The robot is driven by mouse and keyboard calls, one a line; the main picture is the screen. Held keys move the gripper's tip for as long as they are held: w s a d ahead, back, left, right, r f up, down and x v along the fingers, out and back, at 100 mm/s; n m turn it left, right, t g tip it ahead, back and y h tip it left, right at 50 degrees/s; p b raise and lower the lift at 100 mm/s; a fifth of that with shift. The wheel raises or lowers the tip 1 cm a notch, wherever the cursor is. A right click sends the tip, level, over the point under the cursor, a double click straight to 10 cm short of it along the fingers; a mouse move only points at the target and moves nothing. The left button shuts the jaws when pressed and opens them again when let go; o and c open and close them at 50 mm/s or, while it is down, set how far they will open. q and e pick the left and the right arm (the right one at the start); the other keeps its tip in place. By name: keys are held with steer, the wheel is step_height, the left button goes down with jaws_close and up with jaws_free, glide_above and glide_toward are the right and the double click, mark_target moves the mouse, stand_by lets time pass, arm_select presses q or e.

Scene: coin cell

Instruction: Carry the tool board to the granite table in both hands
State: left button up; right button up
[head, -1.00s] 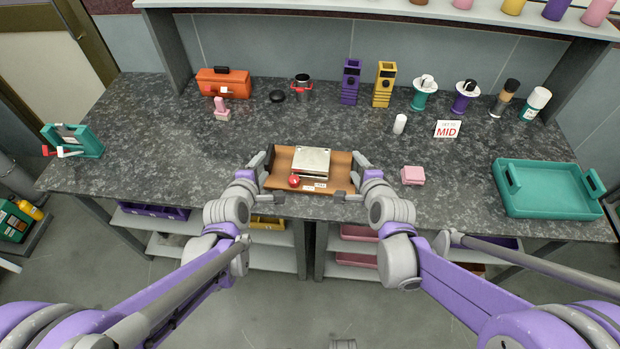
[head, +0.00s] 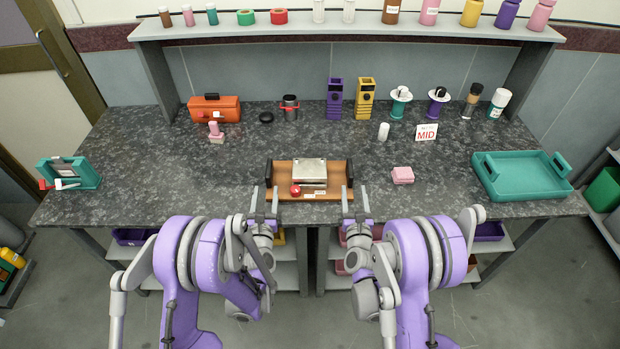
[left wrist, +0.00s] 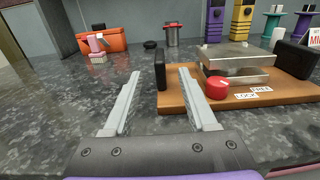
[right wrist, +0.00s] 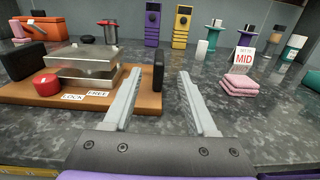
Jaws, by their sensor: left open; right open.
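The tool board (head: 322,195) is an orange-brown board with a black handle at each end, lying on the granite table (head: 220,175) near its front edge. It carries a silver metal block and a red knob, with "LOCK" and "FREE" labels in front.
A teal holder (head: 70,174) is at the left edge. A toolbox (head: 214,108), dispensers and bottles line the back.

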mark_target(269, 167)
arm_select(q)
steer(key=w, duration=1)
steer(key=shift+w, duration=0.35)
arm_select(e)
steer(key=w, duration=1)
steer(key=shift+w, duration=0.35)
arm_select(q)
jaws_close()
arm_select(e)
jaws_close()
